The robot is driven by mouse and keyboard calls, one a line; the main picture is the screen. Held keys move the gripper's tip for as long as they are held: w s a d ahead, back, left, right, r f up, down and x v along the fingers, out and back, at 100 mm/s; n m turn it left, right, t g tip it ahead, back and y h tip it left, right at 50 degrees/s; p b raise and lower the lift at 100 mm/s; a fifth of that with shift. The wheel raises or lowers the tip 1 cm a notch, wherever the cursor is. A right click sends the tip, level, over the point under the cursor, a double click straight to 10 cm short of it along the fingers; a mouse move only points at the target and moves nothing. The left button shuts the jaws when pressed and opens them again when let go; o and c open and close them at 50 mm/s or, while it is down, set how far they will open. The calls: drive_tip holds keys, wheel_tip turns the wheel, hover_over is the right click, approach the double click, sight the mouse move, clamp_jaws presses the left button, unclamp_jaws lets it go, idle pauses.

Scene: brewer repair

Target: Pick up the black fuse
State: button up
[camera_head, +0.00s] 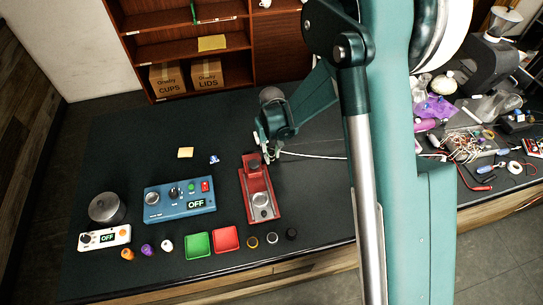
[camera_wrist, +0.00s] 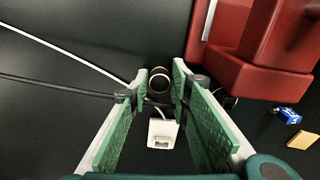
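My gripper (camera_wrist: 160,82) is open, with its two green-padded fingers apart. In the wrist view a small dark cylinder with a pale rim (camera_wrist: 159,79) shows between the fingertips, with visible gaps to them; I cannot tell whether it is the black fuse. A white plug-like connector (camera_wrist: 162,131) lies nearer the camera between the fingers. In the head view my gripper (camera_head: 270,152) is at the back end of the red device (camera_head: 259,190), which also shows in the wrist view (camera_wrist: 265,45). A small black round piece (camera_head: 291,234) stands near the table's front edge.
A dark cable (camera_wrist: 60,87) and a white cable (camera_wrist: 65,52) run towards the fingers. A blue control box (camera_head: 180,200), a yellow sponge (camera_head: 185,152) and a small blue-white item (camera_head: 214,160) lie left. Green (camera_head: 198,245) and red trays (camera_head: 226,238) are in front.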

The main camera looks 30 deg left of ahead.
drive_tip(key=shift+f, duration=0.4)
idle(0.3)
drive_tip(key=c, duration=0.5)
